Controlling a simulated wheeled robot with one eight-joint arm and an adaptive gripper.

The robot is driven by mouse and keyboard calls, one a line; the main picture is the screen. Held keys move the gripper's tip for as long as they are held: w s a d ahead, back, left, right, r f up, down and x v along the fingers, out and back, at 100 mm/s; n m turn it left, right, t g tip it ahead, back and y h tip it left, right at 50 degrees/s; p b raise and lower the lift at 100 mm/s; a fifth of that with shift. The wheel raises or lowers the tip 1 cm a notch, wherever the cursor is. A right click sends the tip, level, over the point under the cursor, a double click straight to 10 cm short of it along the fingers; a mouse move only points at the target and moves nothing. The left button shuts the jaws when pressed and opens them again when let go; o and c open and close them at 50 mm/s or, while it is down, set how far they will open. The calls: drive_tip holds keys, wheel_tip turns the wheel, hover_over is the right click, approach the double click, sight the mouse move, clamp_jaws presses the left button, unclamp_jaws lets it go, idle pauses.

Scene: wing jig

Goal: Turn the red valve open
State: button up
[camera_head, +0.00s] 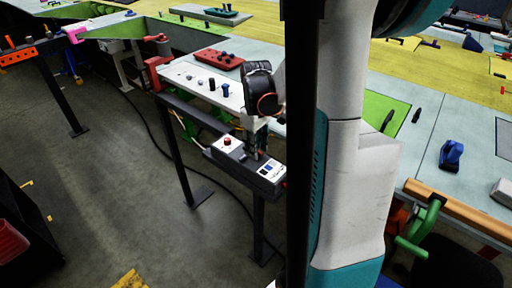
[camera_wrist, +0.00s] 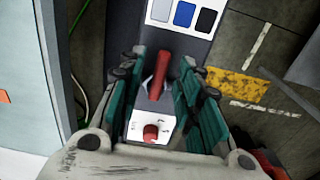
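A grey control box (camera_head: 245,165) is mounted low at the edge of the bench. In the wrist view, a red lever-like handle (camera_wrist: 158,76) stands on the box, and a red round knob (camera_wrist: 151,132) sits on a white marked plate below it. I cannot tell for sure which of them is the red valve. The knob also shows in the head view (camera_head: 227,141). My gripper (camera_wrist: 160,85) points down over the box. Its teal fingers are apart on either side of the red handle, with gaps visible. In the head view, my arm's column and links hide part of the scene.
A panel with white, blue and black squares (camera_wrist: 182,16) lies beyond the handle on the box. A white bench top (camera_head: 200,84) with small parts and a red tray (camera_head: 219,58) is behind. Dark metal legs (camera_head: 178,160) stand below. Open floor (camera_head: 110,190) lies to the left.

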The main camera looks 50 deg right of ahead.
clamp_jaws()
drive_tip(key=shift+s+a+m, duration=0.1)
drive_tip(key=shift+m, duration=0.2)
drive_tip(key=m, duration=0.2)
drive_tip(key=shift+a+m, duration=0.3)
drive_tip(key=m, duration=0.3)
drive_tip(key=shift+a+m, duration=0.4)
drive_tip(key=m, duration=0.3)
drive_tip(key=w+m, duration=0.1)
drive_tip(key=m, duration=0.1)
drive_tip(key=shift+a, duration=0.4)
drive_tip(key=m, duration=0.4)
drive_tip(key=w+m, duration=0.1)
drive_tip(key=m, duration=0.1)
drive_tip(key=shift+w+a, duration=0.1)
drive_tip(key=shift+a, duration=0.15)
